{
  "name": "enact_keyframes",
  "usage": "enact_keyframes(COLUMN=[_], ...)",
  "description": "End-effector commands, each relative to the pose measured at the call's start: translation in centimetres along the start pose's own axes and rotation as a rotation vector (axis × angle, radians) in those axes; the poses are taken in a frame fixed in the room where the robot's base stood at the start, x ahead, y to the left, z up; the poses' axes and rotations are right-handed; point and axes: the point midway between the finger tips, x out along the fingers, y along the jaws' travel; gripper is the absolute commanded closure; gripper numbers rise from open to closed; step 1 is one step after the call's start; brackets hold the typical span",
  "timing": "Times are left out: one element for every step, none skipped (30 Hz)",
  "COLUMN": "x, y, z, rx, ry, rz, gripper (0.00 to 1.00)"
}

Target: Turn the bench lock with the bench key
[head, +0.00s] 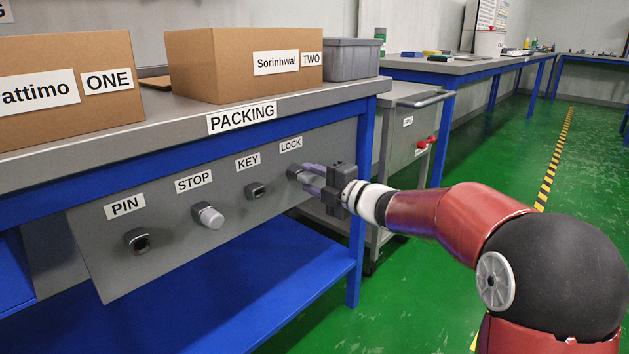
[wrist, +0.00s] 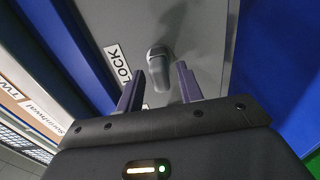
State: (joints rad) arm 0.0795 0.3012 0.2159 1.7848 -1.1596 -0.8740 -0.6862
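The bench lock (head: 294,173) is at the right end of the grey panel, under the LOCK label, partly hidden by my fingers. In the wrist view, a grey rounded piece with a darker end (wrist: 159,66) stands out from the panel there. I cannot tell if it is the lock's barrel or the bench key in it. My gripper (head: 307,180) points at the panel. Its purple fingers are apart, one on each side of this piece, with gaps visible. The KEY holder (head: 257,190) is a dark squarish fitting left of the lock; no separate key is discernible.
A white STOP knob (head: 210,217) and a dark PIN fitting (head: 137,240) are farther left on the panel. Cardboard boxes (head: 240,62) and a grey bin (head: 350,60) stand on the bench. A grey cart (head: 411,135) stands right of the bench. Green floor (head: 500,165) is open beyond.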

Motion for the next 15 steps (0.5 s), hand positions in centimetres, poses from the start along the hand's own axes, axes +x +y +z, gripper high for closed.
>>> enact_keyframes(x=[0.0, 0.0, 0.0, 0.0, 0.0, 0.0, 0.0, 0.0, -0.1, -0.3, -0.5, -0.9, -1.3, -1.7, -2.4], y=[0.0, 0.0, 0.0, 0.0, 0.0, 0.0, 0.0, 0.0, 0.0, 0.0, 0.1, 0.1, 0.0, 0.0, 0.1], z=[0.0, 0.0, 0.0, 0.0, 0.0, 0.0, 0.0, 0.0, 0.0, 0.0, 0.0, 0.1, 0.1, 0.1, 0.1], rx=[0.000, 0.000, 0.000, 0.000, 0.000, 0.000, 0.000, 0.000, 0.000, -0.001, -0.001, -0.001, -0.001, 0.000, -0.001], ry=[0.000, 0.000, 0.000, 0.000, 0.000, 0.000, 0.000, 0.000, 0.000, -0.001, -0.001, -0.001, -0.002, -0.004, -0.004], rz=[0.000, 0.000, 0.000, 0.000, 0.000, 0.000, 0.000, 0.000, 0.000, 0.000, 0.000, 0.000, -0.001, -0.001, 0.000], gripper=[0.57, 0.57, 0.57, 0.57, 0.57, 0.57, 0.57, 0.57, 0.57, 0.57, 0.57, 0.57, 0.57, 0.57, 0.57])
